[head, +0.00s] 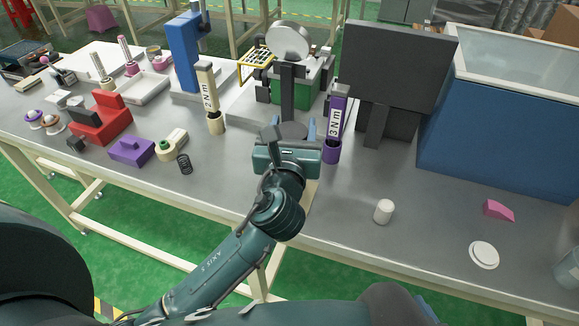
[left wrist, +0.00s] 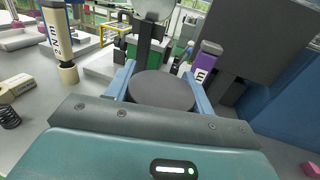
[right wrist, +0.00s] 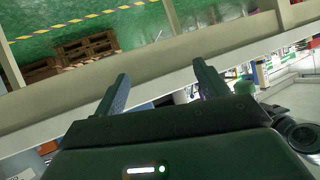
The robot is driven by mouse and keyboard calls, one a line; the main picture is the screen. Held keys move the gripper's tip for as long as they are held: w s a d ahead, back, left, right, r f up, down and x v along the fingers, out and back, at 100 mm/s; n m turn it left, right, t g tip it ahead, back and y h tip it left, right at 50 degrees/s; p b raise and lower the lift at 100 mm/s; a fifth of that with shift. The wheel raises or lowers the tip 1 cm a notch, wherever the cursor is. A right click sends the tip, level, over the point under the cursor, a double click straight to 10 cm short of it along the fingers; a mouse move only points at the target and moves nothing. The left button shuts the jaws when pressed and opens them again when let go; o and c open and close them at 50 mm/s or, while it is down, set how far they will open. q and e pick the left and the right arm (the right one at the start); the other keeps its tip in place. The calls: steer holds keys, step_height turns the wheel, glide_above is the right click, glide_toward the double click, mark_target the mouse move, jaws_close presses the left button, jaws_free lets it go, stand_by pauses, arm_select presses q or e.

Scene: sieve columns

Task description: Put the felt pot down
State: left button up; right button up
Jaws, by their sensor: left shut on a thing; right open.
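The felt pot, a dark grey round piece with a flat top (head: 292,131), is between the blue fingers of my left gripper (head: 293,127). In the left wrist view the pot (left wrist: 162,91) fills the space between the fingers, which are shut on its sides. Its lower part is hidden by my gripper, and I cannot tell whether it touches the grey table (head: 240,185). A dark upright post of a stand (head: 287,95) rises just behind it. My right gripper (right wrist: 160,73) is open and empty in the right wrist view, with a table edge beyond its fingers.
A purple torque tool (head: 336,115) stands close right of the pot, a cream one (head: 207,90) to its left. A large dark panel (head: 395,75) and a blue bin (head: 490,135) are at the right. A white cylinder (head: 384,211) stands near the front; table around it is bare.

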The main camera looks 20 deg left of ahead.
arm_select(q)
step_height(320, 180, down, 6)
steer(key=shift+b, duration=1)
steer(key=shift+f, duration=0.2)
arm_select(e)
steer(key=shift+s+d+f+t, duration=0.1)
steer(key=shift+f+t, duration=0.15)
steer(key=shift+t, duration=0.05)
arm_select(q)
steer(key=o, duration=1.3)
steer(key=shift+f, duration=0.1)
steer(key=shift+c, duration=0.2)
